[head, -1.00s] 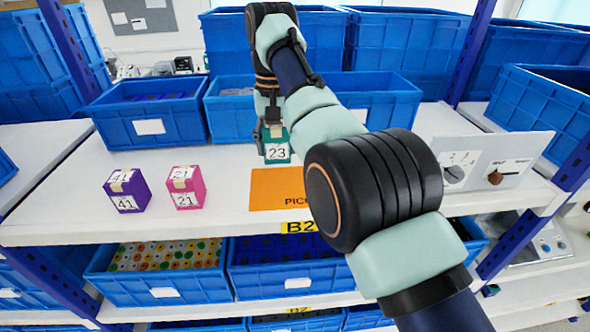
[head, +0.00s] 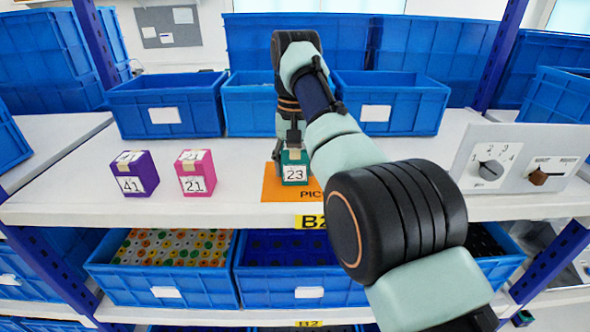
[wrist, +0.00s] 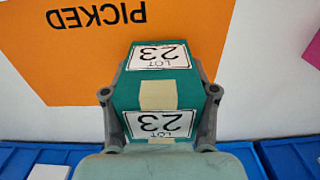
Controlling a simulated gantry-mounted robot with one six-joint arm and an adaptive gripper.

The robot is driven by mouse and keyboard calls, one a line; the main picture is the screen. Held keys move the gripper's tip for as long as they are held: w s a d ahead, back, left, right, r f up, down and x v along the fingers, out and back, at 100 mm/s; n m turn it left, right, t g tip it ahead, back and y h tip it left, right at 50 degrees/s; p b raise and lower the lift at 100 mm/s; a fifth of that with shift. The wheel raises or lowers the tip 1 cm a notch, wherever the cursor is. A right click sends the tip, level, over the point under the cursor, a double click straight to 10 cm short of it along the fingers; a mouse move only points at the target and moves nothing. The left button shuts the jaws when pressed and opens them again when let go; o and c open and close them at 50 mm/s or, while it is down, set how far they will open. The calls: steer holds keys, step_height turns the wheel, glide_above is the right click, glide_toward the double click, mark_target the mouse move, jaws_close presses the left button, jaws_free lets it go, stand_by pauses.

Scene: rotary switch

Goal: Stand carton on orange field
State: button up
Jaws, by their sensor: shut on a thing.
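The teal carton (head: 294,174), labelled 23, is upright between the fingers of my gripper (head: 292,152). The orange field (head: 274,188) is flat on the white shelf, and the carton shows over it. I cannot tell whether the carton's base touches the field. In the wrist view my gripper (wrist: 161,94) is shut on the carton (wrist: 127,95), one finger on each side. There the orange field (wrist: 60,55) with the upside-down word PICKED extends beyond the carton. My arm hides the field's right part in the head view.
A purple carton (head: 134,174) and a pink carton (head: 195,173) stand to the left. Blue bins (head: 168,105) line the back of the shelf. A rotary switch panel (head: 489,168) and a second knob panel (head: 545,175) stand at the right. The shelf's front edge is close to the field.

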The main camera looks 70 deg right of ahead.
steer(key=shift+f, duration=0.2)
steer(key=o, duration=1.2)
steer(key=shift+o, duration=0.2)
steer(key=shift+r, duration=0.1)
step_height(320, 180, up, 8)
steer(key=p, duration=0.7)
steer(key=shift+p, duration=0.4)
